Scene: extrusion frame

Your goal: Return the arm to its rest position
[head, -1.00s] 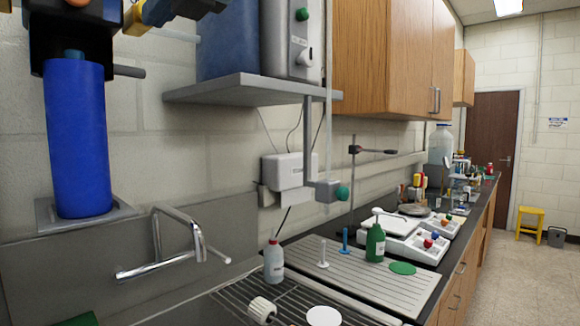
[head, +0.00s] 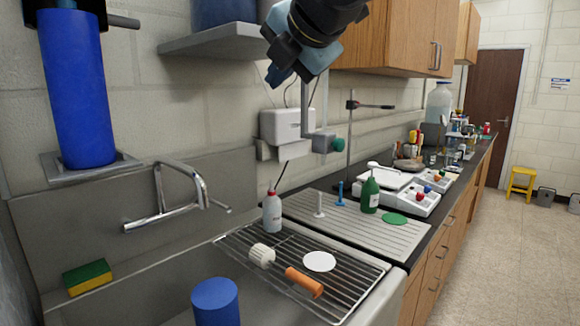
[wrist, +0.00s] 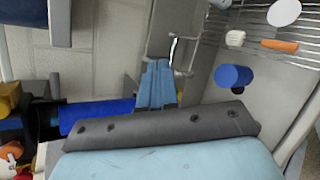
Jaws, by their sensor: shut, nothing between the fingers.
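My arm (head: 315,38) hangs into the top middle of the head view, in front of the wall and the grey shelf; its fingertips cannot be made out clearly there. In the wrist view my gripper (wrist: 158,64) shows as two light blue fingers lying together, shut with nothing between them. The sink with its chrome tap (head: 165,200) is beyond the fingers. The tap also shows in the wrist view (wrist: 182,52), as does a short blue cylinder (wrist: 233,76) standing in the sink.
The wire rack (head: 345,290) holds a white ribbed cap (head: 262,256), an orange cylinder (head: 304,282) and a white disc (head: 319,261). A grey shelf (head: 200,40) and cupboards (head: 395,40) overhang the counter.

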